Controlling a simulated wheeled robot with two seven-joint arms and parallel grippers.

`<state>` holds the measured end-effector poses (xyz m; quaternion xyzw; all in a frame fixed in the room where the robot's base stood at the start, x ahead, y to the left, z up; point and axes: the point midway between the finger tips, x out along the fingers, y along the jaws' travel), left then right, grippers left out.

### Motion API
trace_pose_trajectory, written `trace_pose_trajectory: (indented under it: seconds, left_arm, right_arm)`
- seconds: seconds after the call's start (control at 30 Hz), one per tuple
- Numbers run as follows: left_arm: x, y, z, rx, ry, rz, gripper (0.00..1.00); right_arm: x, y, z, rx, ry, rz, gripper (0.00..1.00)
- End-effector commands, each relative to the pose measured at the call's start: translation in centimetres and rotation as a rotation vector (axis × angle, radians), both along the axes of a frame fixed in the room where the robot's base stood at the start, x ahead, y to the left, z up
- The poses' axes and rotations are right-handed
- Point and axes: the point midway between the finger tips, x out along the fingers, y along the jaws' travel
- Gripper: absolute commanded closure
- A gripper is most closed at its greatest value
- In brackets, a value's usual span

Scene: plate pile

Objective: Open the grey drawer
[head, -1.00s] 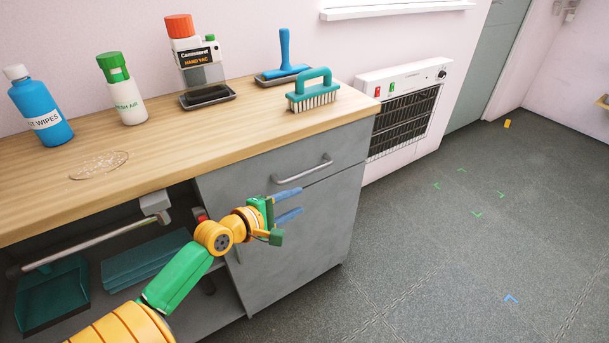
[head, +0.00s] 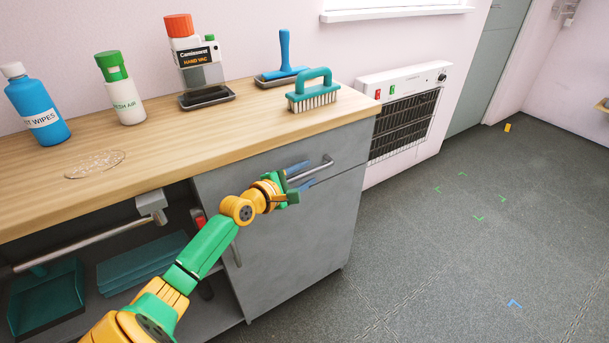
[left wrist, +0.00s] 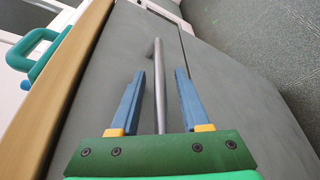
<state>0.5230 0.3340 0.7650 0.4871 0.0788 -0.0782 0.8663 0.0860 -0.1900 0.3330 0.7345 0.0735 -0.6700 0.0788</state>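The grey drawer (head: 342,146) is shut under the right part of the wooden counter. Its metal bar handle (head: 321,170) runs across its front and also shows in the left wrist view (left wrist: 159,75). My left gripper (head: 302,175) is at the handle. In the left wrist view my left gripper (left wrist: 160,95) is open, with one blue finger on each side of the bar and a gap to each. The near part of the handle is hidden by the gripper in the head view. My right gripper is not in view.
A grey cupboard door (head: 300,235) is below the drawer.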

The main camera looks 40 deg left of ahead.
Motion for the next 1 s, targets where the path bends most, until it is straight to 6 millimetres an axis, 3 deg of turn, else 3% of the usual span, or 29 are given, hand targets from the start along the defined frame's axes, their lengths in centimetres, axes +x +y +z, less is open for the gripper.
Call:
trace_pose_trajectory:
  seconds: [0.03,0.13,0.17,1.0]
  left_arm:
    - [-0.01,0.00,-0.01,0.000,0.000,0.000,0.69]
    - [-0.01,-0.01,0.00,0.000,0.000,0.000,0.96]
    - [-0.01,-0.01,0.00,0.000,0.000,0.000,1.00]
    - [-0.03,-0.03,-0.02,0.000,0.001,-0.001,1.00]
  right_arm:
    - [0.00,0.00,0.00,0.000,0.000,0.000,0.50]
    - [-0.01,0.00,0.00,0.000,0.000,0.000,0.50]
    - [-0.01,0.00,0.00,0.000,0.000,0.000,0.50]
    - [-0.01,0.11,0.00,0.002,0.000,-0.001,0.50]
